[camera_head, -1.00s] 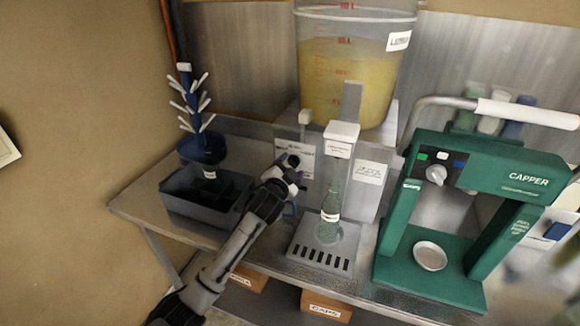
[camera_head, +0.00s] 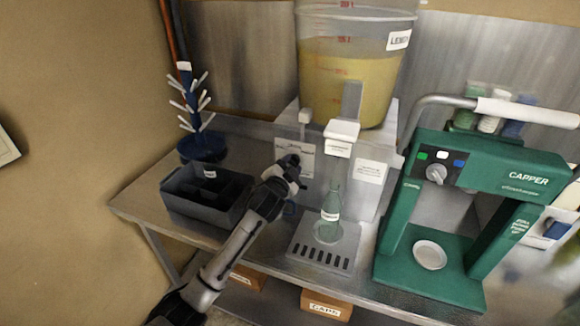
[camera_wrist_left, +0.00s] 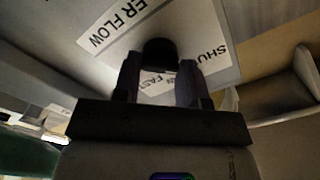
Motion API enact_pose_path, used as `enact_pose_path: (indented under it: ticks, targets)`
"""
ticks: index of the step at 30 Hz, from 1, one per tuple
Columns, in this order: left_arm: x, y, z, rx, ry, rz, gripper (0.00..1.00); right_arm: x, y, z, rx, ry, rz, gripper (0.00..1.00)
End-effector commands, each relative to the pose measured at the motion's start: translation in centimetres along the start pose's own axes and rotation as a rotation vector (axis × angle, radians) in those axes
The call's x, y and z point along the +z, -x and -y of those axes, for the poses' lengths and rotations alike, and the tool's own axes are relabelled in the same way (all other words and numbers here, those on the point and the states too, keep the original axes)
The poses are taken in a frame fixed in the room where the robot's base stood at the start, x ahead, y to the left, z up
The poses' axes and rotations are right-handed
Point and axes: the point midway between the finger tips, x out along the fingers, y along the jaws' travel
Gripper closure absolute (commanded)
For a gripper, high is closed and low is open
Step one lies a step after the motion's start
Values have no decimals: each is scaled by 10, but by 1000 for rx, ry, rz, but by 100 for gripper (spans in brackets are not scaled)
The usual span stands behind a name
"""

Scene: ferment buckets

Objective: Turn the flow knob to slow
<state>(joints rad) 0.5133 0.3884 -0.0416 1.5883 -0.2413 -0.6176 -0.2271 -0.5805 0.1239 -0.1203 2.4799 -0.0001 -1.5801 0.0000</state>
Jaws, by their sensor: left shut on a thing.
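The flow knob (camera_wrist_left: 159,53) is a dark round knob on the filler's front panel. In the left wrist view it sits between the fingertips of my left gripper (camera_wrist_left: 158,75), which is shut on it. White labels around it show parts of the words "FLOW", "SHU" and "FAST"; the knob's pointer cannot be made out. In the head view my left gripper (camera_head: 290,165) reaches the panel (camera_head: 314,180) left of the filling spout (camera_head: 341,135), and it hides the knob. My right gripper is not in view.
A green bottle (camera_head: 331,205) stands on the slotted drip tray (camera_head: 322,258) right of my gripper. A tank of yellow liquid (camera_head: 348,80) is above. A dark divided bin (camera_head: 205,197) and blue bottle tree (camera_head: 195,120) are left; the green capper (camera_head: 480,170) is right.

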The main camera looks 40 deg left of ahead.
Motion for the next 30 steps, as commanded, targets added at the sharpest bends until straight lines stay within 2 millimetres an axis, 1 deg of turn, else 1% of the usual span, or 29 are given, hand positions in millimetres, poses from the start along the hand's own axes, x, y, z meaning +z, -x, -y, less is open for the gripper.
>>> enact_pose_path:
  ticks: [5, 8, 21, 30]
  targets:
    - [-1, 0, 1, 1, -35, 1, 85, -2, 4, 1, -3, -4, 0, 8]
    - [-1, 0, 2, 1, -84, 2, 85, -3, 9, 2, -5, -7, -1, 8]
    - [-1, 0, 2, 1, -441, 2, 85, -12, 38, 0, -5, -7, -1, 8]
    - [0, 0, 1, 1, -646, 2, 85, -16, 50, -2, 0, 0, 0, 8]
